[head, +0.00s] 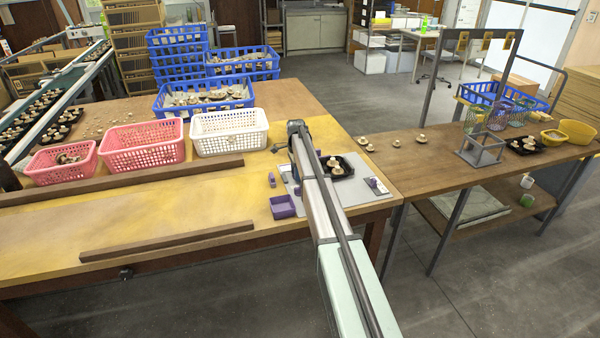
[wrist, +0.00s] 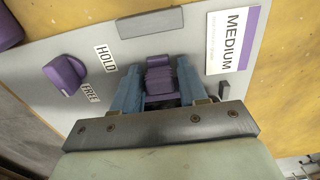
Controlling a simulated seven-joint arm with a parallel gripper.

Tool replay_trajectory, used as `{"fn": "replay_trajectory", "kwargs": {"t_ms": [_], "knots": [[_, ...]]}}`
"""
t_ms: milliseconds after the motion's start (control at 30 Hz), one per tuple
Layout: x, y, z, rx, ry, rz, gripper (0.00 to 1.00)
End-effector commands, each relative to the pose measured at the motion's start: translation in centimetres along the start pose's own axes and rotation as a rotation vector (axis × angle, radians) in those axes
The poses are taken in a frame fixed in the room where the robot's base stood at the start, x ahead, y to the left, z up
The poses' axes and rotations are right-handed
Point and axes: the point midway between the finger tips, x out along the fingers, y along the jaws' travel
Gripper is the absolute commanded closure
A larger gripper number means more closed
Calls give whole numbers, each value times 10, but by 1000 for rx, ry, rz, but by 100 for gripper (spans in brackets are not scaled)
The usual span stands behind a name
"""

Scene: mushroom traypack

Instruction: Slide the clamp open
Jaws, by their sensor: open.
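A purple ribbed block (wrist: 160,78), which looks like the clamp's sliding piece, sits on a grey board (wrist: 190,35) in the wrist view. My gripper (wrist: 159,76) is open, with one blue-grey finger on each side of the block. I cannot tell whether the fingers touch it. The block's lower part is hidden by my gripper. A purple knob (wrist: 65,74) stands to the left, beside labels HOLD (wrist: 106,59) and FREE (wrist: 91,92); its exact setting is unclear. In the head view my arm covers the gripper and the block on the board (head: 348,190).
A MEDIUM card (wrist: 234,42) lies right of the block, and a grey bar (wrist: 152,23) lies above. In the head view, a black tray (head: 346,174) with mushrooms and a purple box (head: 283,211) flank my arm. A white basket (head: 229,140) stands to the left.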

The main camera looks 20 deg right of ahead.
Motion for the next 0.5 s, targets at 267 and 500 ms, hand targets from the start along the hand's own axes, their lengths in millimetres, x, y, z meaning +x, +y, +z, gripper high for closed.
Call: {"fn": "replay_trajectory", "kwargs": {"t_ms": [267, 500], "knots": [[0, 0, 0, 0, 0, 0, 72], [0, 0, 0, 0, 0, 0, 89]]}}
